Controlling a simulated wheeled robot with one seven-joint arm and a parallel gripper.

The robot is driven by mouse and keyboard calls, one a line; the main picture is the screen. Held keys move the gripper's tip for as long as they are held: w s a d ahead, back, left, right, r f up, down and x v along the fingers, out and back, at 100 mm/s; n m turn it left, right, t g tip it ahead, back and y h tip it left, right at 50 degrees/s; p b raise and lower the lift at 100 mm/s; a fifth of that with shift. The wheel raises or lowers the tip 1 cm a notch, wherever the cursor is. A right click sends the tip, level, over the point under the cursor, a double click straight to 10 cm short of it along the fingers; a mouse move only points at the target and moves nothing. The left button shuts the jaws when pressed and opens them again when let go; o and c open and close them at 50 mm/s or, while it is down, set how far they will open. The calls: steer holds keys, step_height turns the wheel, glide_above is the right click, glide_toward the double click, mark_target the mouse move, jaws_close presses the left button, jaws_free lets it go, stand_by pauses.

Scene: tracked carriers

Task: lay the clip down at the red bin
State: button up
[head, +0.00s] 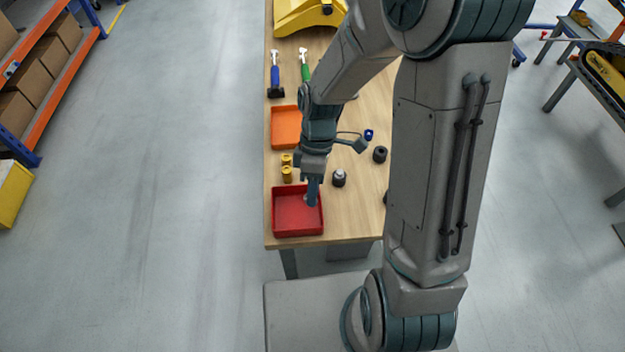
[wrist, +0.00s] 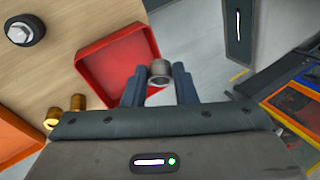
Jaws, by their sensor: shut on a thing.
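My gripper (head: 312,198) is above the upper right part of the red bin (head: 290,221) in the head view, pointing down. In the wrist view my gripper (wrist: 160,90) is shut on a short grey metal ring, the clip (wrist: 159,70), held between its two fingertips. The red bin also shows in the wrist view (wrist: 105,55), beyond the fingers and to the left. The bin looks empty where I can see into it. The clip's height above the bin is hard to tell.
Two brass cylinders (head: 287,174) stand just behind the red bin, and an orange bin (head: 284,128) lies farther back. A dark-based fitting (head: 339,178) and a black ring (head: 380,154) stand to the right on the wooden table (head: 350,222).

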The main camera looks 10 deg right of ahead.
steer(key=shift+r, duration=0.1)
steer(key=shift+w+d+r+n+p, duration=0.1)
steer(key=shift+r+n+p, duration=0.05)
steer(key=shift+n+p, duration=0.3)
steer(key=shift+f+b, duration=0.6)
steer(key=shift+f, duration=0.2)
step_height(320, 180, down, 8)
steer(key=b, duration=0.5)
steer(key=shift+r+b, duration=0.2)
steer(key=shift+b, duration=0.2)
steer(key=o, duration=1)
steer(key=shift+o, duration=0.2)
steer(key=shift+r, duration=0.1)
